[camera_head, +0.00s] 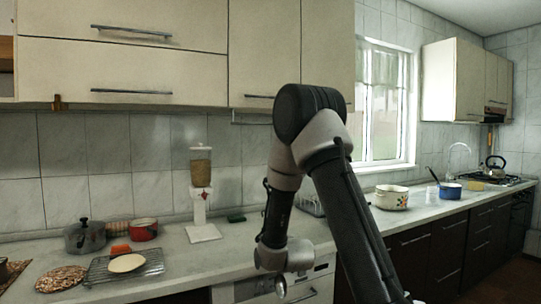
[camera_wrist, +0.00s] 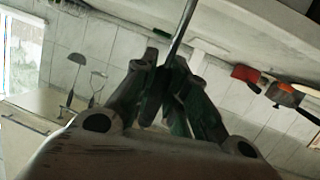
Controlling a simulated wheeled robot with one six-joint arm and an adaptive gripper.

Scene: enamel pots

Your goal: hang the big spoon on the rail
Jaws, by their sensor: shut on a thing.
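My gripper (camera_wrist: 165,65) is shut on a thin grey metal rod, the handle of the big spoon (camera_wrist: 184,28), in the wrist view. The handle runs up out of the picture from between the fingertips, and the spoon's bowl is not in sight. In the head view my arm bends down over the counter, and the fingers and spoon cannot be made out. A thin bar (camera_head: 251,123) shows under the wall cabinet, partly behind my arm; I cannot tell for certain that it is the rail. The handle looks apart from the wall in the wrist view.
A white dispenser (camera_head: 201,190), a grey pot (camera_head: 85,237), a red pot (camera_head: 144,229) and a wire rack (camera_head: 98,273) stand left. A patterned pot (camera_head: 392,197) and a blue pot (camera_head: 450,191) stand right.

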